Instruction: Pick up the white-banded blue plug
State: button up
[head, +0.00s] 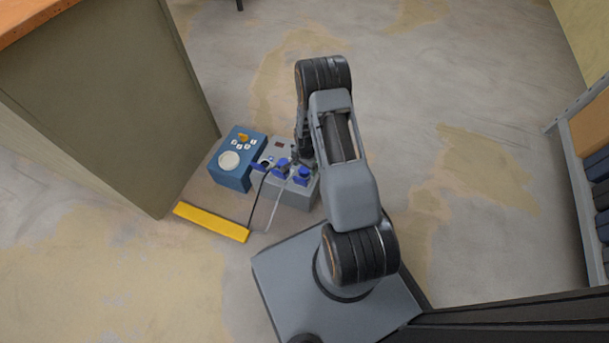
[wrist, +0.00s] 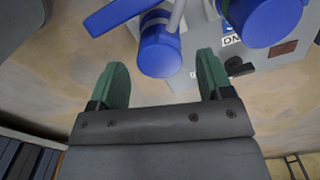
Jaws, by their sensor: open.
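Several blue plugs stand in the grey socket box (head: 290,194) in the head view, among them a middle plug (head: 282,164) and a right plug (head: 302,174). I cannot make out a white band there. In the wrist view, one blue plug (wrist: 160,54) lies beyond my gripper (wrist: 162,75), roughly in line with the gap between its green fingertips. A pale strip shows near its top beside a grey cord. A larger-looking blue plug (wrist: 272,18) is at the upper right, cut by the edge. My gripper is open and empty. The arm hides it in the head view.
A blue box (head: 231,179) with a white round socket stands left of the grey box. A yellow bar (head: 211,222) lies on the floor in front, with cords near it. A cabinet (head: 110,105) stands at left.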

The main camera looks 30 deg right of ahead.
notch_tip(320, 180, down, 4)
jog(key=shift+a+f+b, duration=0.1)
jog(key=shift+f+b, duration=0.15)
jog(key=shift+b, duration=0.8)
jog(key=shift+r, duration=0.1)
jog(key=shift+c, duration=0.3)
jog(key=c, duration=1)
